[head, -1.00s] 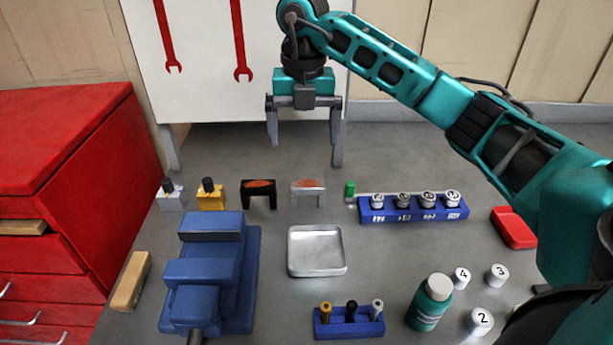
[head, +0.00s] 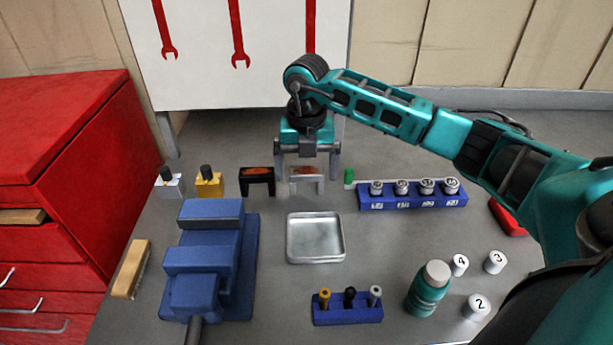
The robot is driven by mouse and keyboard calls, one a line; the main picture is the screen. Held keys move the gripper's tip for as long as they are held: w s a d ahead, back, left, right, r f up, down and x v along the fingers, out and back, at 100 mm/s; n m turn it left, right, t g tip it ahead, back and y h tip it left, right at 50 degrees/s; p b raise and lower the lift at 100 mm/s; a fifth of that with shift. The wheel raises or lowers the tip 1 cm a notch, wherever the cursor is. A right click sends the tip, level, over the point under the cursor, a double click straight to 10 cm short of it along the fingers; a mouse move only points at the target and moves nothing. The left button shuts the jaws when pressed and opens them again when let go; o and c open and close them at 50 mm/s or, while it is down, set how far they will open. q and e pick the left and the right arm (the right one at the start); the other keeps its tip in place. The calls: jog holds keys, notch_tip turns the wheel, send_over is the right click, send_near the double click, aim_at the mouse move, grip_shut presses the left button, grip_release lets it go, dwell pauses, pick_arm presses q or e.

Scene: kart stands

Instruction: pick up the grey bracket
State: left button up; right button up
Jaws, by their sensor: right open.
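The grey bracket (head: 306,176) stands on the bench behind the metal tray, a small arch with an orange-brown patch on top. My right gripper (head: 307,174) points down at the bracket, its jaws open with one finger at each side of it. I cannot tell whether the fingers touch it. A black bracket (head: 257,176) of the same shape stands just left of it, close to the gripper's left finger. My left gripper is not in view.
A metal tray (head: 316,258) lies in front. A blue vise (head: 205,265) stands left, a blue block with several weights (head: 412,201) right. A green piece (head: 349,177) is close to the gripper's right. Silver (head: 168,187) and yellow (head: 209,186) pieces stand farther left.

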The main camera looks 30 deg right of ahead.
jog(key=shift+f, duration=0.5)
jog(key=c, duration=1.2)
jog(key=shift+r, duration=0.1)
jog(key=shift+c, duration=0.6)
